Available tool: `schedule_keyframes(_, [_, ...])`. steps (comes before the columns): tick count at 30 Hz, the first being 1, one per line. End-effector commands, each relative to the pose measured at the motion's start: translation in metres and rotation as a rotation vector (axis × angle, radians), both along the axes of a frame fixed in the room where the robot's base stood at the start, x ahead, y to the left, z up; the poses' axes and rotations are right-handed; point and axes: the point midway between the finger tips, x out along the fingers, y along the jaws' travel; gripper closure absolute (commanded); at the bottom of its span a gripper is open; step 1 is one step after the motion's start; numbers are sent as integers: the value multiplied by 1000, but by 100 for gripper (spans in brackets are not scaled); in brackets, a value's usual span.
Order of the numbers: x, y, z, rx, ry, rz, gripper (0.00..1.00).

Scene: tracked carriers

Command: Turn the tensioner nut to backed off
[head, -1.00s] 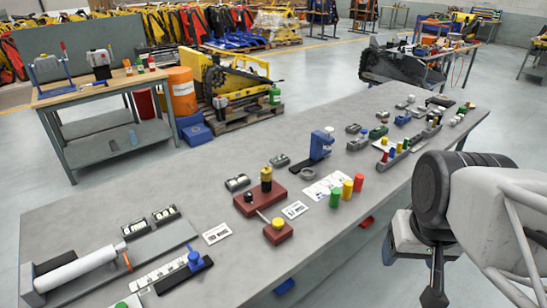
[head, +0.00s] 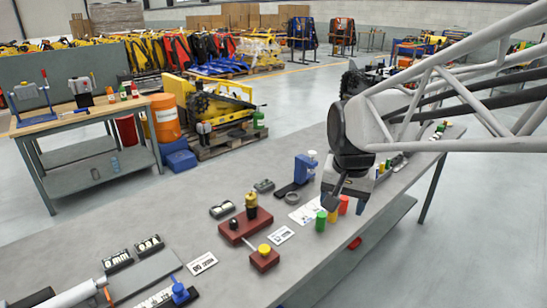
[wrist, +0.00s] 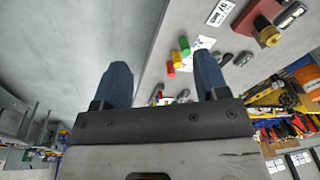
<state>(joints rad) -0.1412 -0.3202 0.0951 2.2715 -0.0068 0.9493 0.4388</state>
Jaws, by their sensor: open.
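A dark red block (head: 232,232) on the grey bench bears a brass, nut-like post (head: 251,205) with a dark top, and a smaller black knob beside it. A smaller red block (head: 265,262) in front carries a yellow knob (head: 264,249) with a thin lever. I cannot tell for sure which part is the tensioner nut. The brass piece on its red block also shows at the upper right of the wrist view (wrist: 266,30). My gripper (head: 334,198) is open and empty, right of the red blocks, near the green and red cylinders. Its two blue fingers (wrist: 163,82) are apart in the wrist view.
Green (head: 321,221) and red (head: 344,204) cylinders stand close to my gripper. A blue clamp-like device (head: 304,170) stands behind. Printed cards (head: 202,264) lie flat. A white roller (head: 72,297) is at the lower left.

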Motion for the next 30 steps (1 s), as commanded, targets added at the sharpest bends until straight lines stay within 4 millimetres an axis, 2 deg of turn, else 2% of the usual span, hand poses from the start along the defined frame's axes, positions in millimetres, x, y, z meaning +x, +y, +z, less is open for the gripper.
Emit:
schedule_keyframes(3, [26, 15, -2, 7, 15, -36, 33])
schedule_keyframes(14, [99, 66, -16, 21, 56, -157, 33])
schedule_keyframes(30, [197, 161, -62, 26, 114, -339, 33])
